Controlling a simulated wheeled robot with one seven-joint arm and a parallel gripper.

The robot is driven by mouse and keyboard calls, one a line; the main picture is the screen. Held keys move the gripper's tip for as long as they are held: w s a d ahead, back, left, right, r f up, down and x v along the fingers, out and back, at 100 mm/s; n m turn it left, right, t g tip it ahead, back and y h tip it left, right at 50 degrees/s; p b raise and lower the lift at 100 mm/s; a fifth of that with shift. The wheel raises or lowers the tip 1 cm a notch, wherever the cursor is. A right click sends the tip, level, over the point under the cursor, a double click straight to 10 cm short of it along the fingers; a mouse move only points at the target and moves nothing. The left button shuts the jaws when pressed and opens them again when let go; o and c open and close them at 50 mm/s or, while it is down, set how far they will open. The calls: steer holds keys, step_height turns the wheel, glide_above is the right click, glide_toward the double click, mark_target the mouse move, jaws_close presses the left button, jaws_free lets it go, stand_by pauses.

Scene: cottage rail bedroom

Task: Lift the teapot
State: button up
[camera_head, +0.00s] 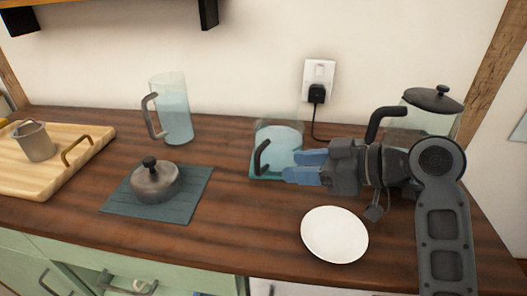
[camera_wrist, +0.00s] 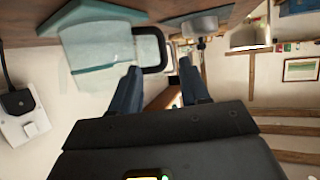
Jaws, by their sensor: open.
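I cannot tell for sure which vessel is the teapot. A glass vessel with pale blue contents and a dark loop handle (camera_head: 278,140) stands on a teal base; it also shows upside down in the wrist view (camera_wrist: 98,50). A low grey lidded pot with a black knob (camera_head: 155,183) sits on a slate mat. A glass pot with a dark lid and black handle (camera_head: 432,112) stands at the right, partly behind my arm. My gripper (camera_head: 300,168) is open and empty just right of the first vessel's handle. In the wrist view the handle shows beyond and between the fingertips (camera_wrist: 160,78).
A glass jug (camera_head: 174,110) stands at the back. A wooden tray (camera_head: 62,182) with a metal cup (camera_head: 35,142) is at the left. A white plate (camera_head: 335,234) lies in front of my gripper. A wall plug (camera_head: 317,93) has a cord down to the counter.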

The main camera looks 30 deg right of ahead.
mark_target(260, 169)
steer(key=shift+x, duration=0.8)
steer(key=x, duration=0.6)
steer(key=shift+w+a+p, duration=0.1)
steer(key=shift+a+p, duration=0.15)
steer(key=shift+p, duration=0.05)
steer(key=shift+c, duration=0.3)
jaws_close()
steer(key=shift+f, duration=0.1)
